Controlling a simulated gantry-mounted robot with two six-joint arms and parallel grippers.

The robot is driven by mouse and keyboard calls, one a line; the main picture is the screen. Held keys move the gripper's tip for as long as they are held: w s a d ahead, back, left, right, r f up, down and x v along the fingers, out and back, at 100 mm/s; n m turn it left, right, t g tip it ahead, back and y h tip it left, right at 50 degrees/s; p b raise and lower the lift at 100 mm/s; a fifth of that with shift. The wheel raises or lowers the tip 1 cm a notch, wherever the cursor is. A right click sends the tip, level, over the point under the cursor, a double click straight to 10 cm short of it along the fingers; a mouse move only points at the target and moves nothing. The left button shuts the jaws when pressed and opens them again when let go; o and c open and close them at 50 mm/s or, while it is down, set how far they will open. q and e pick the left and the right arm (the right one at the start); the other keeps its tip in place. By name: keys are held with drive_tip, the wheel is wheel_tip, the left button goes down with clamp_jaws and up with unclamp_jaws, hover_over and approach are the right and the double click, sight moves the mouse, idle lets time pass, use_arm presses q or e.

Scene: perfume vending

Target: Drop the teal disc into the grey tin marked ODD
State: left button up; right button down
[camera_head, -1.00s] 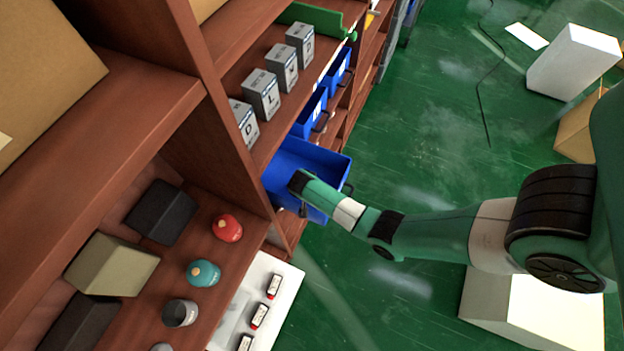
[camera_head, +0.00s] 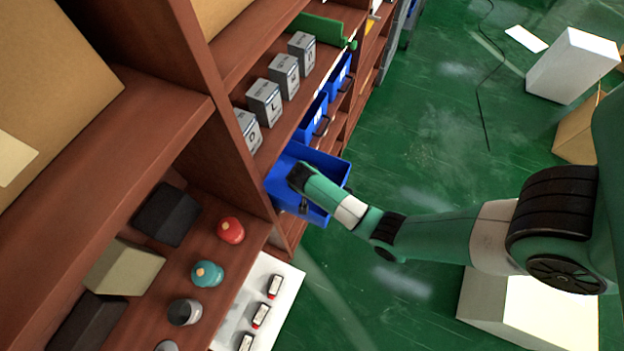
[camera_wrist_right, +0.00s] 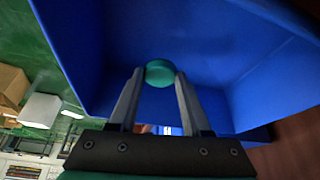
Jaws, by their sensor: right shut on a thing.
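The teal disc (camera_wrist_right: 159,73) is between the fingertips of my right gripper (camera_wrist_right: 157,78) in the right wrist view, with the blue walls of an open drawer around it. In the head view the right gripper (camera_head: 301,184) is over that blue drawer (camera_head: 327,165), and the disc cannot be made out there. Several grey boxes with letters, the nearer ones (camera_head: 247,130) and (camera_head: 264,103) and the farther ones (camera_head: 284,72) and (camera_head: 301,47), stand in a row on the shelf above. I cannot read ODD on any of them. My left gripper is out of view.
More blue drawers (camera_head: 313,118) sit along the shelf beyond. On the lower shelf are a red round item (camera_head: 230,230), a teal round item (camera_head: 207,273), a grey round item (camera_head: 184,311) and dark boxes (camera_head: 167,214). The green floor at right is partly clear.

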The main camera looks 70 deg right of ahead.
drive_tip(key=shift+r+p, duration=0.3)
drive_tip(key=shift+r, duration=1.45)
